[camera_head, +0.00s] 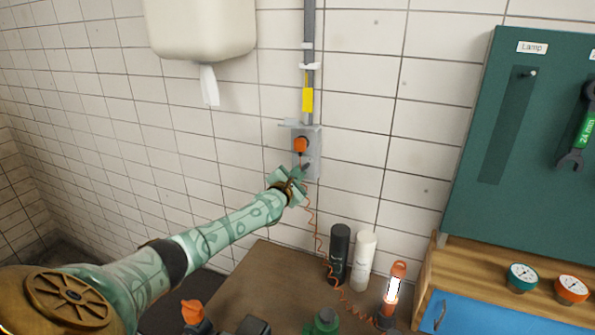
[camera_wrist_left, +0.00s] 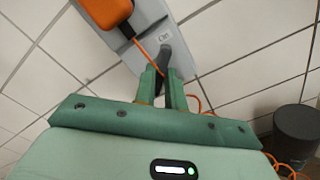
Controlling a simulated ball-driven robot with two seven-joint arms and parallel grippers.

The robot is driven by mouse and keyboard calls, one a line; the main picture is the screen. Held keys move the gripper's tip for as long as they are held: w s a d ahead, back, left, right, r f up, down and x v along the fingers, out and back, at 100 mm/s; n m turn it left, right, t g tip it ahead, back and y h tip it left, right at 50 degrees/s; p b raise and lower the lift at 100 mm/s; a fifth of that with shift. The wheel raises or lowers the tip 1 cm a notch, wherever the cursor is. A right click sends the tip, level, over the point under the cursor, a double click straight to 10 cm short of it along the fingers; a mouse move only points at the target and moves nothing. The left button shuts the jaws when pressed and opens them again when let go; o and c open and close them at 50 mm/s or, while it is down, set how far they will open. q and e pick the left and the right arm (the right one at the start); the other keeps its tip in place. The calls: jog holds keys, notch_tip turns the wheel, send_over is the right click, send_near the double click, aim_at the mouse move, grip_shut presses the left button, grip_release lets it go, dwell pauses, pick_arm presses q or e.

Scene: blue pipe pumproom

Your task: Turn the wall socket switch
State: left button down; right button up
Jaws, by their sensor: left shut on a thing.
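The wall socket (camera_head: 313,165) is a grey box on the white tiled wall, with an orange plug (camera_head: 301,144) in its upper part. In the left wrist view the socket's grey plate (camera_wrist_left: 146,16) and the plug (camera_wrist_left: 105,12) show at the top. The dark switch lever (camera_wrist_left: 164,57) is below the plug, beside a small label. My left gripper (camera_head: 303,171) is at the lower part of the socket. In the left wrist view its two green fingers (camera_wrist_left: 163,84) are shut on the switch lever, whose lower part they hide. My right gripper is not in view.
A coiled orange cable (camera_head: 318,232) hangs beside the gripper down to a lamp (camera_head: 394,290) on the brown table (camera_head: 262,280). A black bottle (camera_head: 339,254) and a white bottle (camera_head: 362,260) stand there. A green tool board (camera_head: 495,150) is at right. A dispenser (camera_head: 202,25) hangs upper left.

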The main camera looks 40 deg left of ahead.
pick_arm(q)
jog(key=m+p, duration=0.3)
jog(key=m, duration=0.5)
jog(key=shift+f+m, duration=0.1)
jog(key=shift+m, duration=0.6)
jog(key=c, duration=1.5)
grip_release()
jog(key=shift+o, duration=0.2)
